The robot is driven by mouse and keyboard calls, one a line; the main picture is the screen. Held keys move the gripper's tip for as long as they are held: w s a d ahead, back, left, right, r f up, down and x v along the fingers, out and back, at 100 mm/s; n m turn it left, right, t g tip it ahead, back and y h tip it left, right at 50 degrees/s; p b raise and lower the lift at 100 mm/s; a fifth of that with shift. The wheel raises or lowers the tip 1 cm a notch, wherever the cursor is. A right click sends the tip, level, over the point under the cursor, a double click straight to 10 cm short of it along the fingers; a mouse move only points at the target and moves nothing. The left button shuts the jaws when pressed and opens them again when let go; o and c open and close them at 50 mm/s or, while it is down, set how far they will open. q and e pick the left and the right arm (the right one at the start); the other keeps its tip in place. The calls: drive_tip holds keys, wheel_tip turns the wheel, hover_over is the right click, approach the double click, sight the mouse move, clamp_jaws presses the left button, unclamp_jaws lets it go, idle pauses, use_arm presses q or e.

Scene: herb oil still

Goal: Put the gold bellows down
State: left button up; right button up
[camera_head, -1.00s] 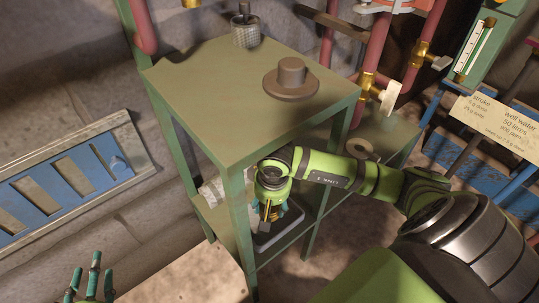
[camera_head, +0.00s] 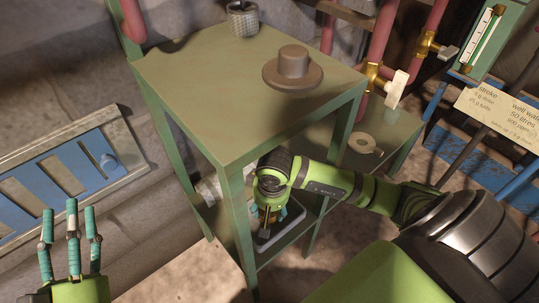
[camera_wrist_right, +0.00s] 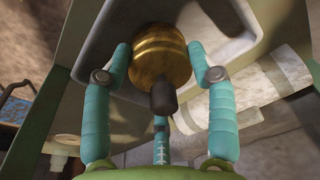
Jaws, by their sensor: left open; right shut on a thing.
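The gold bellows (camera_wrist_right: 161,52) is a ribbed gold cylinder with a dark stub, between the teal fingers of my right gripper (camera_wrist_right: 160,60), which is shut on it. In the head view my right gripper (camera_head: 266,212) reaches under the stand's top, and my arm hides most of the bellows. It is over a grey tray (camera_head: 277,236) on the lower shelf; the tray wall also shows in the right wrist view (camera_wrist_right: 222,18). I cannot tell whether the bellows touches the tray. My left gripper (camera_head: 71,225) is open and empty, fingers up, at the lower left.
The green stand (camera_head: 215,75) carries a brown hat-shaped piece (camera_head: 293,68) and a knurled metal cup (camera_head: 243,20). Its legs flank my right gripper. A pale roll (camera_wrist_right: 245,100) lies beside the tray. A tape-like ring (camera_head: 363,143) lies on a side shelf.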

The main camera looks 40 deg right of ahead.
drive_tip(key=shift+s+r, duration=0.1)
drive_tip(key=o, duration=1.3)
use_arm(q)
drive_tip(key=shift+s+d+r+t, duration=0.1)
drive_tip(key=shift+s+r+t, duration=0.35)
drive_tip(key=shift+r, duration=0.2)
use_arm(e)
wheel_tip(320, 180, up, 3)
drive_tip(key=shift+s+f+p, duration=0.1)
drive_tip(key=shift+p, duration=0.45)
drive_tip(key=r, duration=0.2)
drive_tip(key=r+p, duration=0.1)
drive_tip(key=r, duration=0.1)
drive_tip(key=shift+s+a+r, duration=0.1)
drive_tip(key=shift+s, duration=0.2)
drive_tip(key=shift+s+r, duration=0.1)
drive_tip(key=shift+r, duration=0.1)
use_arm(q)
drive_tip(key=a+f+g+y, duration=0.2)
drive_tip(key=f+g, duration=0.2)
drive_tip(key=f, duration=0.3)
drive_tip(key=w+a+f+n+g+y, duration=0.1)
drive_tip(key=a+f+g+y, duration=0.1)
drive_tip(key=f+g, duration=0.2)
wheel_tip(320, 180, down, 3)
drive_tip(key=shift+f+n, duration=0.2)
drive_tip(key=shift+n, duration=0.1)
